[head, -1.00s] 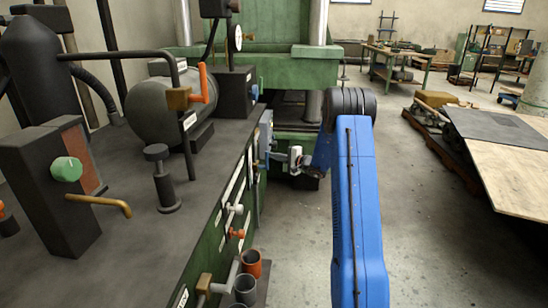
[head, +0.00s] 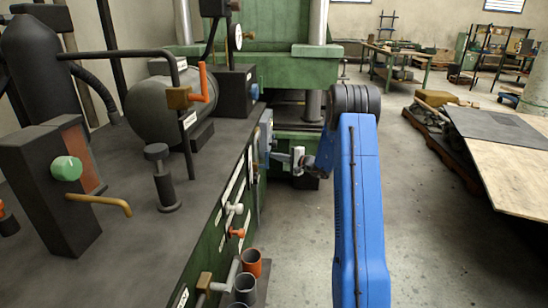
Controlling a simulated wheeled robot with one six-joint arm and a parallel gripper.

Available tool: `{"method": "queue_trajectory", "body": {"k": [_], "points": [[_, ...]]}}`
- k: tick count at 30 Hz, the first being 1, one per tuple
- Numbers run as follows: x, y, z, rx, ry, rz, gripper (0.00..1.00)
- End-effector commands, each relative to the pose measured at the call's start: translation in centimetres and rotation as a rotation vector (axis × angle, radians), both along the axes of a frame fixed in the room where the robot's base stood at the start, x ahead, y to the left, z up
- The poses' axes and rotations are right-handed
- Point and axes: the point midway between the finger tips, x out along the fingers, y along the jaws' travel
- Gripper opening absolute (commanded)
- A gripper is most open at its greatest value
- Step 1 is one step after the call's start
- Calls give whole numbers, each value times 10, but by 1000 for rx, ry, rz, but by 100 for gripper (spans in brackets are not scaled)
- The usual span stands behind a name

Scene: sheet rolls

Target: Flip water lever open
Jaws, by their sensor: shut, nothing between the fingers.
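Several handles show on the green and black machine, and I cannot tell from the small labels which is the water lever. An orange lever (head: 204,82) stands upright on a brass valve on the machine's top. A white handle (head: 235,208) and an orange-red handle (head: 237,233) stick out from the side panel. My gripper (head: 290,158) is small and partly hidden by my blue arm. It is shut and empty, close to a grey box (head: 265,140) on the far end of the side panel. I cannot tell whether it touches anything there.
A green knob (head: 67,168) and a bent brass handle (head: 100,203) are on a black block at left. Orange and grey cups (head: 245,288) stand low by the panel. Open floor (head: 430,240) lies right of my arm, before a pallet of sheets (head: 500,150).

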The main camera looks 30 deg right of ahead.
Motion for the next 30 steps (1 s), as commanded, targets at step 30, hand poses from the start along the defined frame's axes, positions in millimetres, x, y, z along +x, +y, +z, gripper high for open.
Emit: {"method": "queue_trajectory", "body": {"k": [30], "points": [[-141, -70, 18, -1, 0, -3, 0]]}}
